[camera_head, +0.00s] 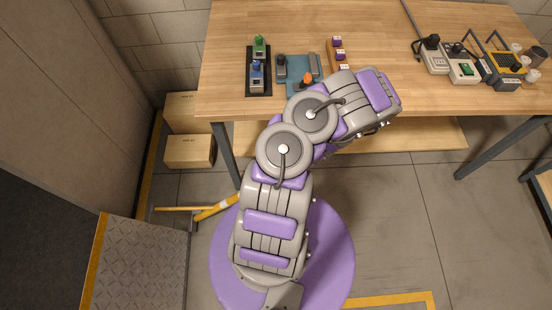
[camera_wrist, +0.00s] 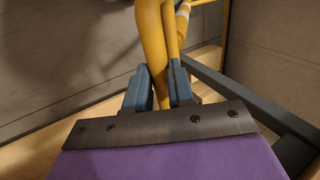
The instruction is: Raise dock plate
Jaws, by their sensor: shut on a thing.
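The dock plate (camera_head: 140,265) is a grey diamond-tread panel with a yellow left edge, at the lower left of the head view. Whether it lies flat or tilted I cannot tell. A yellow bar (camera_head: 216,208) with a pale band lies to its right and runs behind my arm. In the wrist view, my gripper (camera_wrist: 160,82) has its two blue-grey fingers shut on a yellow bar (camera_wrist: 152,45). A second yellow bar with pale bands stands close beside it. My gripper is hidden behind my arm in the head view.
A wooden table (camera_head: 225,60) with dark legs stands ahead, bearing small devices (camera_head: 435,60) and colored blocks. Cardboard boxes (camera_head: 190,151) stand by the left wall. Yellow floor tape (camera_head: 390,300) marks the lower right. Concrete floor is clear right of my base.

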